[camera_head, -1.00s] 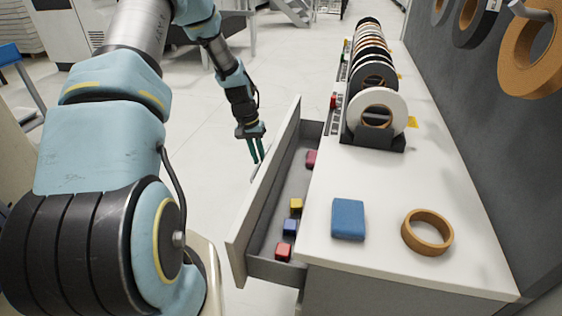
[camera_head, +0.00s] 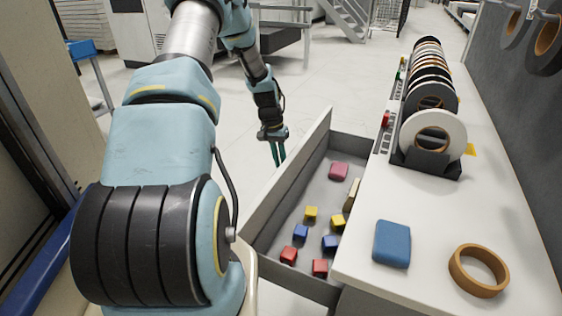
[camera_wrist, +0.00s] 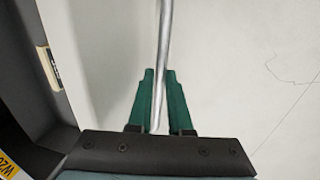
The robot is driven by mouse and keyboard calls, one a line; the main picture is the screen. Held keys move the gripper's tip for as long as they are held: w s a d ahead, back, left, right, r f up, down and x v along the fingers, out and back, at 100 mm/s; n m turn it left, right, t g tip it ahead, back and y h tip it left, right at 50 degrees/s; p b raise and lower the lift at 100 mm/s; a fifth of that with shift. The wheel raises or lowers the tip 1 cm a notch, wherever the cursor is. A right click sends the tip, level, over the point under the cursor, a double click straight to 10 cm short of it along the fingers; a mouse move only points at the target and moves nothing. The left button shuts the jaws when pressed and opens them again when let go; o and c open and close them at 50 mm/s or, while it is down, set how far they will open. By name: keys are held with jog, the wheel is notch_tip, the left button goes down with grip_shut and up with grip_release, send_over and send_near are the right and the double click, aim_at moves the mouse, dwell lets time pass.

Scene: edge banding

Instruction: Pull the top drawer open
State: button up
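The top drawer (camera_head: 297,176) is pulled well out from the white-topped workbench (camera_head: 385,285). Its pale front panel stands away from the bench, and its grey inside shows. My gripper (camera_head: 278,158) points down on the outer side of that panel. In the wrist view, a slim metal bar handle (camera_wrist: 165,35) runs between the two green fingers of my gripper (camera_wrist: 159,75). The fingers are closed in on the bar. The handle is hard to make out in the head view.
Red, blue, yellow and pink blocks (camera_head: 338,171) lie in the drawer. On the bench are a blue block (camera_head: 392,244), a tan tape ring (camera_head: 478,270) and a rack of banding rolls (camera_head: 432,135). The floor beyond my gripper is clear.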

jog(key=o, duration=0.5)
jog(key=shift+c, duration=0.2)
notch_tip(320, 180, up, 11)
jog(key=w+a+b, duration=0.1)
jog(key=b, duration=0.1)
jog(key=shift+a+f, duration=0.15)
jog(key=shift+a, duration=0.2)
jog(key=s+a+r+n+t, duration=0.1)
jog(key=s+a+r, duration=0.1)
jog(key=s, duration=0.6)
jog(key=s+a+r+n+y, duration=0.1)
jog(key=s+a+r+n, duration=0.1)
jog(key=s, duration=0.6)
jog(key=s+a+r+n+t, duration=0.1)
jog(key=s+a+r, duration=0.2)
jog(key=s+a, duration=0.2)
jog(key=s, duration=0.3)
jog(key=shift+r+n+t+y, duration=0.25)
jog(key=shift+n+t+y, duration=0.05)
jog(key=shift+y, duration=0.1)
